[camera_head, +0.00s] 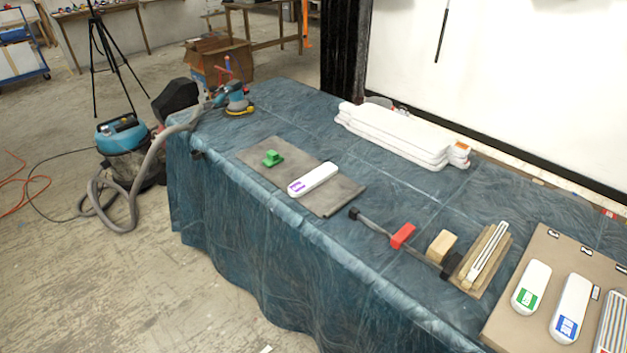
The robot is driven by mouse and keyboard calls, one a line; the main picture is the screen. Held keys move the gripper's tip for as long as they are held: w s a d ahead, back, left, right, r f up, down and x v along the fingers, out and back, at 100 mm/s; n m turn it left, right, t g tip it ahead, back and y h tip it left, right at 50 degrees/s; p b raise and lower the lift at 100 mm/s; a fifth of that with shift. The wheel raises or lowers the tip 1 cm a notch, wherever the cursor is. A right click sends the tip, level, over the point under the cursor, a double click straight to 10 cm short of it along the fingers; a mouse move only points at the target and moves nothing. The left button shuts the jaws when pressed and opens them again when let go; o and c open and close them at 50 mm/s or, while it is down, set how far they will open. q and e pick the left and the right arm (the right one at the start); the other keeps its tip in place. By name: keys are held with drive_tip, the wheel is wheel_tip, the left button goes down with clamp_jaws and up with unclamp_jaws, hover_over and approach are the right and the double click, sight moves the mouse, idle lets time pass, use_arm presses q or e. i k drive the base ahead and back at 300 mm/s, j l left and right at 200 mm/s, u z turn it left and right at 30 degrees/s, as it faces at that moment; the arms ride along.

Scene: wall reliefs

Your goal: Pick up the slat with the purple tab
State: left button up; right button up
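A white slat with rounded ends and a purple tab (314,180) lies flat on a dark grey board (333,200) on the covered table. Its purple-marked end points to the lower left, near the table's front edge. Two similar white slats, one with a green label (532,287) and one with a blue label (571,307), lie on a brown board (507,321) at the right. Neither of my grippers shows in this view.
The table has a blue cover (290,110). A green block (272,158) sits on the grey board. A clamp with a red part (402,236), a wooden block (442,246) and stacked white pieces (400,134) are nearby. A sander (237,102) stands at the far left end.

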sight(299, 187)
drive_tip(key=z, duration=0.45)
drive_tip(key=i+j+z, duration=0.2)
drive_tip(key=j+z, duration=0.3)
drive_tip(key=i+j+z, duration=0.1)
drive_tip(key=j+z, duration=0.85)
drive_tip(key=i+j, duration=0.05)
drive_tip(key=j, duration=0.05)
